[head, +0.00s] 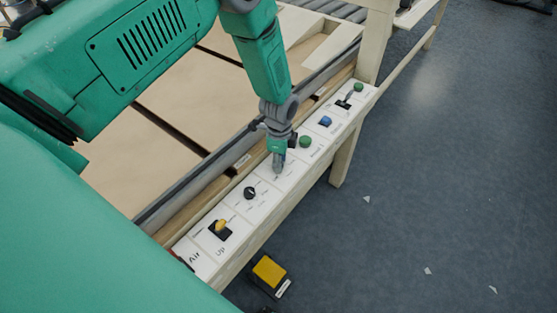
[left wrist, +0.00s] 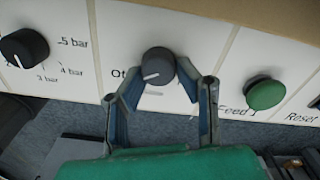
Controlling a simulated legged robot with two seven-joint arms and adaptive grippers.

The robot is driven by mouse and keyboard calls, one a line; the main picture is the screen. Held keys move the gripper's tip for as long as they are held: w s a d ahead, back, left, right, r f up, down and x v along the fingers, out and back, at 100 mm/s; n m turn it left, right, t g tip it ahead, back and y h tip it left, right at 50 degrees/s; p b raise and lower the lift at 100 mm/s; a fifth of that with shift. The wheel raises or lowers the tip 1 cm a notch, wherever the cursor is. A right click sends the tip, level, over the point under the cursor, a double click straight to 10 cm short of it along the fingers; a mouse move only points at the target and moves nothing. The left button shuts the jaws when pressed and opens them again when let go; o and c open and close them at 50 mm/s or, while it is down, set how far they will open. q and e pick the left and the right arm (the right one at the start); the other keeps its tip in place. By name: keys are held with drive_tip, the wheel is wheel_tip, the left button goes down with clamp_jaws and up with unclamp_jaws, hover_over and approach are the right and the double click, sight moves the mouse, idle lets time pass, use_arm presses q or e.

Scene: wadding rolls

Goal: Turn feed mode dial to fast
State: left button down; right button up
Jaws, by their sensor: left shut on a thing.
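A dark grey dial (left wrist: 158,67) with a white pointer line sits on the white control panel (left wrist: 140,22). Its pointer lies nearly level, tilted slightly, in the left wrist view. The label beside it starts with "O"; the rest is hidden by a finger. My left gripper (head: 279,168) points down onto the panel and is shut on this dial, one finger on each side in the left wrist view (left wrist: 160,85). In the head view the gripper hides the dial. My right gripper is not in view.
A green button (left wrist: 265,94) near "Feed" text and a black pressure knob (left wrist: 24,48) flank the dial. A yellow pedal (head: 269,271) is on the floor.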

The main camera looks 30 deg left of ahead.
use_arm(q)
drive_tip(key=shift+s+a+f, duration=0.15)
drive_tip(key=shift+s+a, duration=0.05)
drive_tip(key=shift+a, duration=0.3)
drive_tip(key=shift+d, duration=0.25)
